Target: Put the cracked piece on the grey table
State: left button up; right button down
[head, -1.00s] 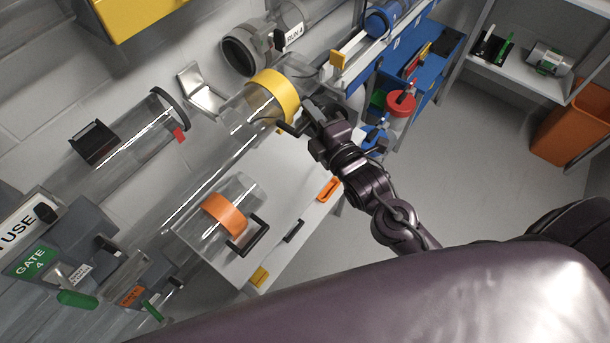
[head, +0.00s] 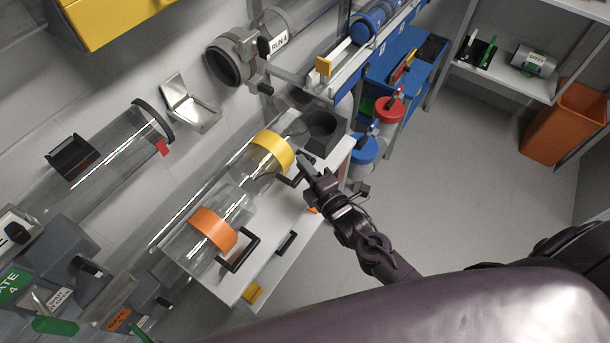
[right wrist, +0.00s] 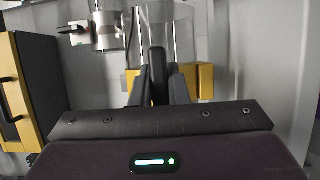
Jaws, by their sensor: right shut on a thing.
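A clear tube with a yellow band (head: 272,150) and a black handle is at the far end of the grey table (head: 277,213). I cannot make out a crack or tell whether it touches the tabletop. My right gripper (head: 306,168) is shut on its handle. In the right wrist view, the gripper (right wrist: 160,85) holds the dark upright handle in front of the yellow band (right wrist: 206,78) and clear wall (right wrist: 178,35). A second clear tube with an orange band (head: 213,229) and black handle lies close beside it on the table. My left gripper is out of view.
The run 4 pipe end (head: 228,62) and a wall-side clear tube (head: 118,140) are beyond. Blue shelving (head: 408,85) and red and blue canisters stand right. Open floor lies at right.

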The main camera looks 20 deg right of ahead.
jog(key=shift+f, duration=1.85)
jog(key=shift+f+b, duration=0.15)
jog(key=shift+b, duration=0.2)
jog(key=c, duration=1.4)
grip_release()
jog(key=v, duration=1.2)
